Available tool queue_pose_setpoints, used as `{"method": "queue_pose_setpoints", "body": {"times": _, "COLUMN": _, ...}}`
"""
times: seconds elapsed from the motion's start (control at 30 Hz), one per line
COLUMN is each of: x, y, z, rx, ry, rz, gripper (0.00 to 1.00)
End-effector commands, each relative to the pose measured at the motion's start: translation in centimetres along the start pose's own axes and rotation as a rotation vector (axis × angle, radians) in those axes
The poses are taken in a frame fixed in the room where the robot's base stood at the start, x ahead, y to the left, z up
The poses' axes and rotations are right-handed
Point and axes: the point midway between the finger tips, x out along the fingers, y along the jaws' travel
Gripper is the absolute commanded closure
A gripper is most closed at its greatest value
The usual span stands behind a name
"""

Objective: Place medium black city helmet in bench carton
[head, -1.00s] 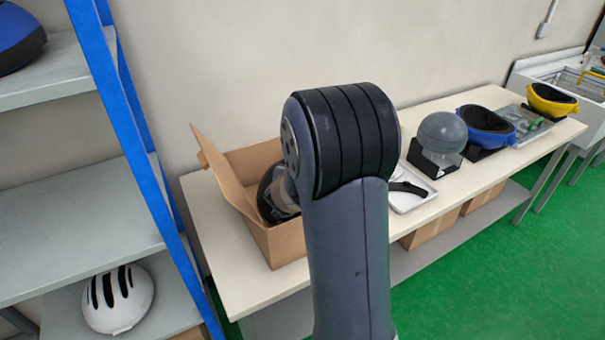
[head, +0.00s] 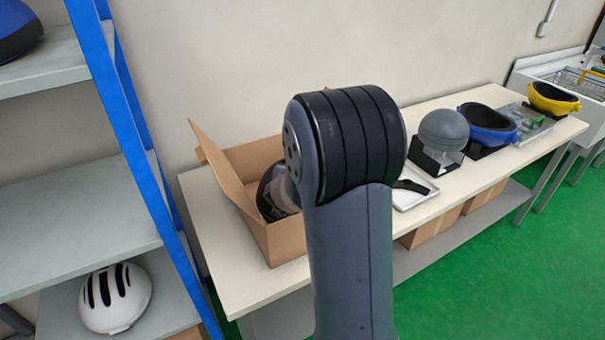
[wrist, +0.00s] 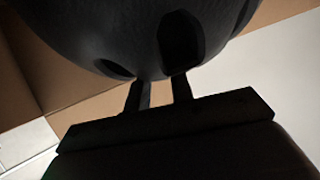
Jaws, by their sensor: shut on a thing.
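The black helmet (head: 271,195) shows in the head view inside the open bench carton (head: 285,244), partly hidden by my arm and the carton's front wall. In the wrist view the helmet (wrist: 140,35) fills the top, dark with vent openings. My gripper (wrist: 160,92) is shut on the helmet at its lower edge in that view. The carton's brown walls (wrist: 75,60) show behind the helmet. The gripper is hidden behind my arm in the head view. I cannot tell whether the helmet touches the carton floor.
The carton stands on a pale bench (head: 222,235). A blue-posted shelf (head: 130,120) holds a white helmet (head: 115,298) at left.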

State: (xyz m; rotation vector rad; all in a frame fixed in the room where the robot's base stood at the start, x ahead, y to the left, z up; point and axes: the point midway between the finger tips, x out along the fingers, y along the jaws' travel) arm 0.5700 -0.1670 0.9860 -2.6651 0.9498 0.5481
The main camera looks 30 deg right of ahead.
Motion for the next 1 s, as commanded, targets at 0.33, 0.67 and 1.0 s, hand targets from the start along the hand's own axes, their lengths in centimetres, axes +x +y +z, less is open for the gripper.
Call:
{"method": "queue_pose_setpoints", "body": {"times": 0.33, "x": 0.10, "y": 0.02, "z": 0.19, "rx": 0.002, "ry": 0.001, "rz": 0.000, "gripper": 0.74}}
{"method": "queue_pose_setpoints", "body": {"times": 0.67, "x": 0.10, "y": 0.02, "z": 0.21, "rx": 0.001, "ry": 0.000, "rz": 0.000, "gripper": 0.56}}
{"method": "queue_pose_setpoints", "body": {"times": 1.0, "x": -0.25, "y": -0.07, "z": -0.52, "rx": -0.001, "ry": -0.001, "rz": 0.001, "gripper": 0.56}}
